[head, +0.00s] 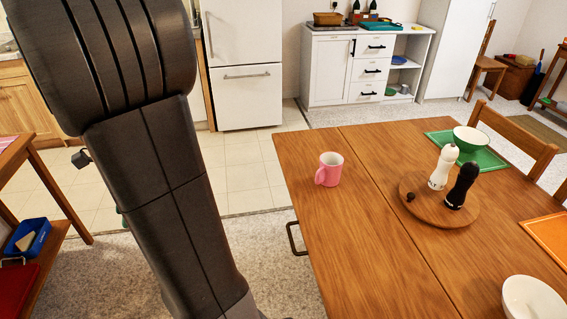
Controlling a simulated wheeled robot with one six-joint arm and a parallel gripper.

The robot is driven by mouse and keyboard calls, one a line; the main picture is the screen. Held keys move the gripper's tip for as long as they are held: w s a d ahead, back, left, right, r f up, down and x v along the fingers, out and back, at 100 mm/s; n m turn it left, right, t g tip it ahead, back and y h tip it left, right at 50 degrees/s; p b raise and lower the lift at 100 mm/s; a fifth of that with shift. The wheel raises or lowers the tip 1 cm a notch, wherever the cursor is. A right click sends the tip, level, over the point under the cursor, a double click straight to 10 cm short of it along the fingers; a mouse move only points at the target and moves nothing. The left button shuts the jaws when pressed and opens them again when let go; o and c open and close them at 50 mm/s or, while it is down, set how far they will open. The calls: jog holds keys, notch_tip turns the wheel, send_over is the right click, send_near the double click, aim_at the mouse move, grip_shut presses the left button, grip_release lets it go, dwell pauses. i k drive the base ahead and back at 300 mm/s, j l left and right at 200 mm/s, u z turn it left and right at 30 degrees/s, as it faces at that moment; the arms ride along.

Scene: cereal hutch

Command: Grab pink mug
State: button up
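A pink mug (329,170) stands upright on the wooden table (345,245), near the table's far left corner. Its handle points toward the lower left and its white inside shows at the top. My arm rises across the left of the head view, to the left of the table and apart from the mug. My gripper is not in the picture.
Right of the mug, a round wooden board (420,212) carries a white mill (443,167) and a black mill (462,186). A white bowl (532,298) stands at front right. The table around the mug is clear.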

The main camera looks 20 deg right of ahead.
aim_at(328, 174)
jog(key=i+l+u, duration=0.1)
jog(key=i+u, duration=0.15)
jog(key=i, duration=0.8)
jog(key=i+z, duration=0.15)
jog(key=z, duration=0.3)
jog(key=i+j+z, duration=0.1)
jog(key=z, duration=0.4)
jog(key=i+j+z, duration=0.2)
jog(key=z, duration=2.75)
